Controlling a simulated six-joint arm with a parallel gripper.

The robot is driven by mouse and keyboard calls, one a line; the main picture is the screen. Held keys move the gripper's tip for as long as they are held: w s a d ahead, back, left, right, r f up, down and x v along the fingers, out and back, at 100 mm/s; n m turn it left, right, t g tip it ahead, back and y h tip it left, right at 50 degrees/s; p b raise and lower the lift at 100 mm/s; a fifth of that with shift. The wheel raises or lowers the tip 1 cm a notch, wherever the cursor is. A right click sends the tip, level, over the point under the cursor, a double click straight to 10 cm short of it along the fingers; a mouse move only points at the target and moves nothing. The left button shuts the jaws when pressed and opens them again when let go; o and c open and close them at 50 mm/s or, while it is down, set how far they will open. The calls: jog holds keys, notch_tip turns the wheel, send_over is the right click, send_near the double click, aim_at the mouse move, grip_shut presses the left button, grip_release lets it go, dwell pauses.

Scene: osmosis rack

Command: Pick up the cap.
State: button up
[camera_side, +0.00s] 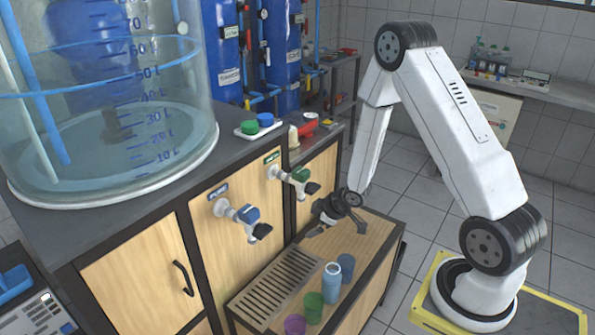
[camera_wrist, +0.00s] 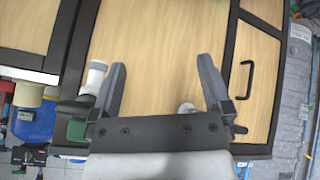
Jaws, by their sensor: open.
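Two round caps, a green cap (camera_side: 249,128) and a blue cap (camera_side: 265,120), sit side by side on a small white tray (camera_side: 240,134) on the dark countertop in the side view. I cannot tell which one is meant. My gripper (camera_side: 316,226) is right of and well below them, in front of the wooden cabinet and just above the low bench. In the wrist view my gripper (camera_wrist: 163,72) has its two fingers wide apart, with only wood panel between the tips. Neither cap can be clearly made out in that view.
Several cups, including a green cup (camera_side: 313,308), stand on the bench beside a slotted drain (camera_side: 275,285). A large clear tank (camera_side: 110,90) fills the countertop's left.

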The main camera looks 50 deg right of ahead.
jog(key=s+a+r+m+g, duration=0.55)
jog(key=s+a+r, duration=0.55)
jog(key=a+r, duration=0.3)
jog(key=n+h, duration=0.4)
jog(key=n, duration=2)
send_near(265, 116)
jog(key=shift+s+a+f+m+t, duration=0.15)
jog(key=shift+s+a+f+t, duration=0.1)
jog(key=shift+f, duration=0.25)
jog(key=shift+s+a+f+m+t, duration=0.1)
jog(key=shift+s+a+f+t, duration=0.1)
jog(key=shift+f, duration=0.3)
jog(key=shift+w+d+r+n, duration=0.25)
jog(key=shift+w+d+n, duration=0.05)
jog(key=shift+d+n, duration=0.25)
jog(key=shift+f, duration=0.1)
jog(key=shift+x, duration=1.2)
jog(key=shift+d+f, duration=0.1)
